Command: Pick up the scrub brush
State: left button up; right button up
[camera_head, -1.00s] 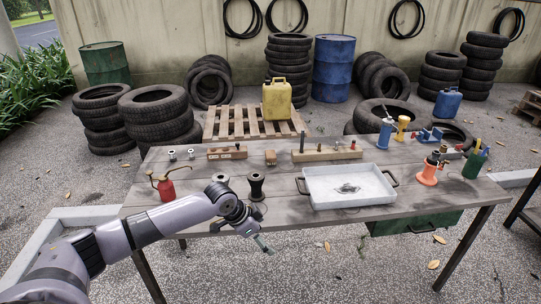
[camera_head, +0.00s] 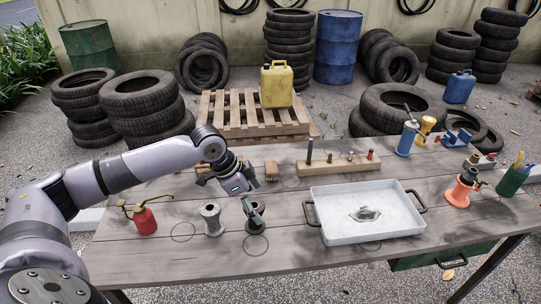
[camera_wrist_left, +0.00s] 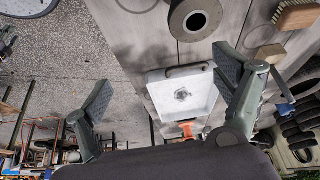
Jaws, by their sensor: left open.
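The scrub brush (camera_head: 271,170) is a small wooden block with bristles, lying on the table left of a wooden board with pegs. It also shows at the top right corner of the left wrist view (camera_wrist_left: 297,14), partly cut off, with pale bristles. The brush is outside the fingers. My right gripper is not in view.
A red oil can (camera_head: 144,221) is at left. A white tray (camera_head: 326,228) stands right. Bare table lies in front.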

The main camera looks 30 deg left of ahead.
aim_at(272, 170)
jog(key=i+j, duration=0.85)
